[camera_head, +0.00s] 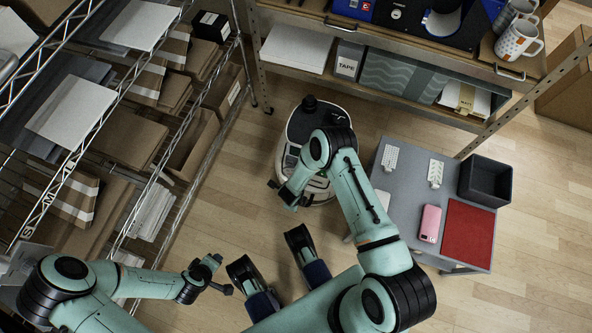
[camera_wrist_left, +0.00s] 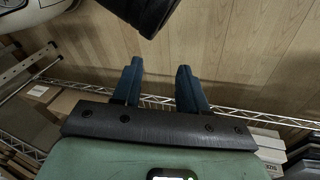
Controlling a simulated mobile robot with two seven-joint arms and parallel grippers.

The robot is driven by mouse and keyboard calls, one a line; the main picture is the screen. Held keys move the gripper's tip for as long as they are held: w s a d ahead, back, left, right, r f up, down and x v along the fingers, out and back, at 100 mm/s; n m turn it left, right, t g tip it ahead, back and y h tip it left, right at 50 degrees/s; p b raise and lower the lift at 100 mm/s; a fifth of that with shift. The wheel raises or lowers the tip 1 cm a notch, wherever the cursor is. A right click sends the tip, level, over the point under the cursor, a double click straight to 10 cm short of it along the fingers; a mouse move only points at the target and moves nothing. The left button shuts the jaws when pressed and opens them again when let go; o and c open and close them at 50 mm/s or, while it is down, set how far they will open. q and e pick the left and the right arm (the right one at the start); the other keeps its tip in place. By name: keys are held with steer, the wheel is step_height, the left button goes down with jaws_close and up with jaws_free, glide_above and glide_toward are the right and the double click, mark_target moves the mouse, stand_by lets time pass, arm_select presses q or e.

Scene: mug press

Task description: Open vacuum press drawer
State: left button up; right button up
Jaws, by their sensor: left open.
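A black and blue machine (camera_head: 437,20), which looks like the press, stands on the upper shelf at the top right and is cut off by the picture's top edge. A metal bar handle (camera_head: 511,73) is on the wooden front edge below the mugs. I cannot tell whether it belongs to the press drawer. My left gripper (camera_head: 217,276) is at the lower left, far from the machine. In the left wrist view its two blue fingers (camera_wrist_left: 159,70) are apart with nothing between them. My right gripper (camera_head: 288,194) hangs over the floor, well away from the handle; its jaws are too small to read.
White mugs (camera_head: 519,39) stand beside the machine. Below are a TAPE box (camera_head: 347,60) and a patterned bin (camera_head: 402,77). A grey table (camera_head: 403,170) holds a pink phone (camera_head: 430,223), red mat (camera_head: 467,235) and black bin (camera_head: 486,181). Wire racks (camera_head: 190,178) fill the left.

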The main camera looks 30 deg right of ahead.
steer(key=f+b, duration=0.1)
steer(key=f, duration=0.1)
steer(key=f+b, duration=0.1)
steer(key=f, duration=0.2)
steer(key=w+d+f, duration=0.1)
steer(key=f, duration=0.2)
steer(key=shift+d+f+b, duration=0.1)
steer(key=shift+b, duration=0.3)
arm_select(q)
steer(key=s+a+f+g, duration=0.1)
steer(key=s+f+g, duration=0.1)
steer(key=s+f, duration=0.3)
steer(key=shift+s+f, duration=0.4)
steer(key=shift+s, duration=0.1)
arm_select(e)
jaws_close()
